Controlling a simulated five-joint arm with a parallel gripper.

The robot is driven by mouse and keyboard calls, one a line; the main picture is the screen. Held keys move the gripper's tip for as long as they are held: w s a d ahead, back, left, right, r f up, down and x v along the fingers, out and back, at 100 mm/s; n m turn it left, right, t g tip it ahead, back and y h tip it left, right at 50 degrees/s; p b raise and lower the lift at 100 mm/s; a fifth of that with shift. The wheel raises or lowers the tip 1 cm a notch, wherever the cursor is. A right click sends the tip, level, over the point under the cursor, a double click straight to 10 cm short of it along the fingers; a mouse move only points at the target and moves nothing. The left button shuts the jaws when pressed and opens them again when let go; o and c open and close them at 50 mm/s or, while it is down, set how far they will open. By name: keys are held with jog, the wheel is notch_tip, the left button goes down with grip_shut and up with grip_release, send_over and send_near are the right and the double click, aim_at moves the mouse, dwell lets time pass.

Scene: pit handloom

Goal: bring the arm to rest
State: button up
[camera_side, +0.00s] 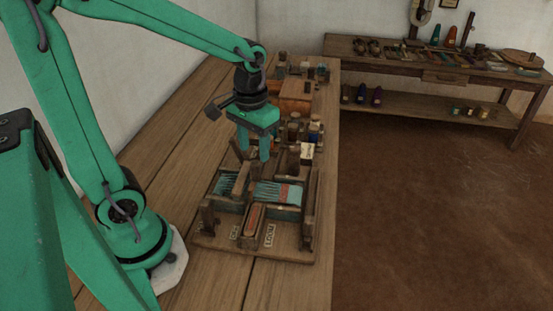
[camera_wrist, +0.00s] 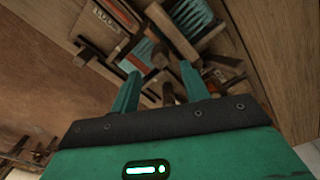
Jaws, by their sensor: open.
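My green gripper (camera_side: 254,153) points down above the back of the small wooden loom (camera_side: 287,242). Its two fingers are apart with nothing held between them. In the wrist view my gripper (camera_wrist: 159,75) also shows open and empty, with the loom (camera_wrist: 172,28) beyond the fingertips. The loom stands on the wooden bench and bears blue-green threads and a reddish woven part (camera_side: 288,193). My arm reaches over from the left, bent at its joints.
The wooden bench (camera_side: 172,133) carries an orange-brown box (camera_side: 295,95) and several small items behind the loom. A second table (camera_side: 425,72) with tools stands against the far wall. The brown floor (camera_side: 440,190) to the right is clear.

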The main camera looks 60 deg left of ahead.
jog(key=shift+s+d+r, duration=0.1)
jog(key=shift+s+r, duration=0.2)
jog(key=shift+r, duration=0.3)
jog(key=s+d+r+m+t, duration=0.1)
jog(key=s+r+m+t, duration=0.2)
jog(key=s+r+t, duration=0.2)
jog(key=shift+d+v, duration=0.2)
jog(key=shift+v, duration=1.1)
jog(key=shift+s, duration=0.15)
jog(key=shift+c, duration=0.8)
jog(key=w+f+n+g, duration=0.1)
jog(key=w+f+n, duration=0.1)
jog(key=w+a+f+n+g, duration=0.1)
jog(key=w+f+n, duration=0.1)
jog(key=f, duration=0.1)
jog(key=w+f+n+g, duration=0.2)
jog(key=n, duration=0.1)
jog(key=shift+a+f, duration=0.15)
jog(key=shift+w+a+f+n+g, duration=0.1)
jog(key=shift+w+f+n+g, duration=0.2)
jog(key=shift+f+n, duration=0.3)
jog(key=shift+w+a+f+n+g, duration=0.1)
jog(key=shift+w+f+n+g, duration=0.25)
jog(key=shift+f, duration=0.3)
